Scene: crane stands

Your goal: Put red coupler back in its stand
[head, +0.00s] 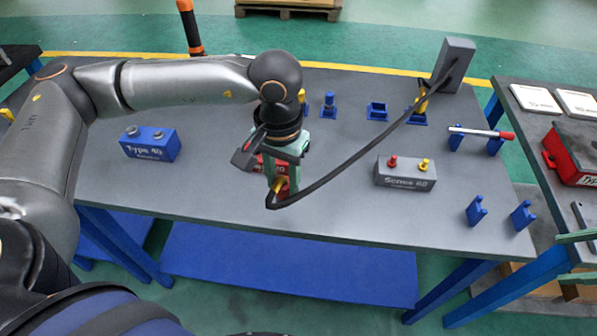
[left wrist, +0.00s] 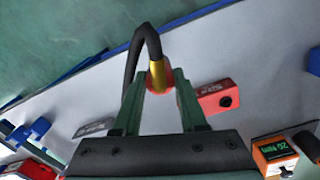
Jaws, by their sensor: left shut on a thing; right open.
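The red coupler (left wrist: 157,76), with a gold-yellow collar, is on the end of a black hose (head: 352,160). My left gripper (left wrist: 158,85) is shut on it and holds it over the front middle of the table; this gripper also shows in the head view (head: 283,178). The hose loops up to a tall grey block (head: 453,66) at the back right. A low blue stand (head: 377,112) at the back of the table looks empty. A blue stand (head: 417,118) to its right has a yellow part in it. My right gripper (head: 577,256) is open at the right edge, partly cut off.
A red box (head: 253,163) is partly hidden behind my left gripper. A blue Type 40 block (head: 150,144) stands left, a grey Series 60 block (head: 405,173) right. A red-tipped rod (head: 480,133) lies across blue holders. Two blue holders (head: 476,211) at the front right are empty.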

